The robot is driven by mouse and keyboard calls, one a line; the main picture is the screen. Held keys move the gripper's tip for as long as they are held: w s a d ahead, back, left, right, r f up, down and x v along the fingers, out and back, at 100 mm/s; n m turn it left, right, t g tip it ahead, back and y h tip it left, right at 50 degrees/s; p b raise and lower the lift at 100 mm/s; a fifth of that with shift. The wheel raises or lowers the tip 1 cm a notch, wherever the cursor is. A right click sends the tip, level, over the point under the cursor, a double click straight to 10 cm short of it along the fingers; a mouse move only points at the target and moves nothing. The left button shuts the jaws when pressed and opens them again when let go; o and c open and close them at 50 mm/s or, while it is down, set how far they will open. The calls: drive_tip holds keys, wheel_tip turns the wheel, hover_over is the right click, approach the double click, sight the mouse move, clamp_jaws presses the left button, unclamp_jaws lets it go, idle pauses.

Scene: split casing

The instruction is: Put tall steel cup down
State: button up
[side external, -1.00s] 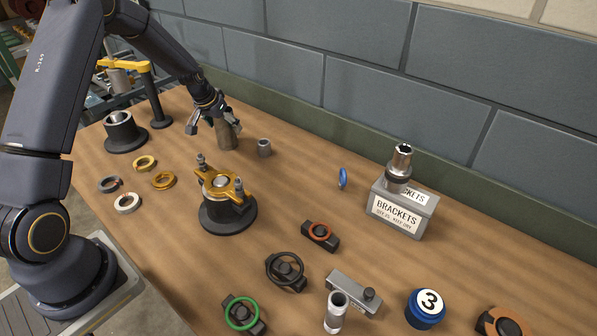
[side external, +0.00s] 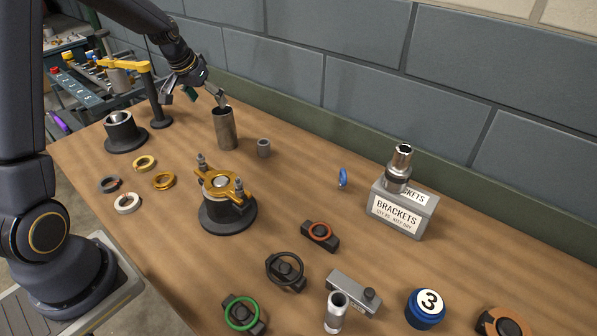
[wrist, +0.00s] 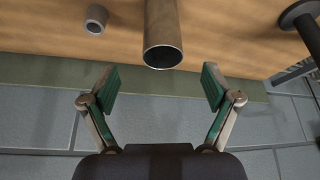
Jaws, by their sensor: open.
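The tall steel cup (side external: 225,130) stands upright on the wooden bench, towards the back wall, left of a short grey sleeve (side external: 264,148). In the wrist view the cup (wrist: 162,35) shows its open mouth, with the short sleeve (wrist: 96,18) to its left. My gripper (side external: 194,95) is open and empty, above and to the left of the cup in the side view. In the wrist view my gripper (wrist: 160,90) has its fingers spread wide, and the cup lies beyond the fingertips, not between them.
A black stand with a yellow arm (side external: 158,100) and a black holder (side external: 122,132) are at the left. A dark fixture with a gold clamp (side external: 226,200) stands in front of the cup. Loose rings (side external: 163,181) lie left. A brackets box (side external: 402,210) stands right. The wall is behind.

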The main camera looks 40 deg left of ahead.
drive_tip(key=s+d+r+m, duration=0.2)
drive_tip(key=s+d+r, duration=0.85)
drive_tip(key=d, duration=0.35)
drive_tip(key=s+d, duration=0.3)
drive_tip(key=s, duration=0.4)
drive_tip(key=s+d+r+m+t+h, duration=0.1)
drive_tip(key=s+d, duration=0.3)
drive_tip(key=s, duration=0.3)
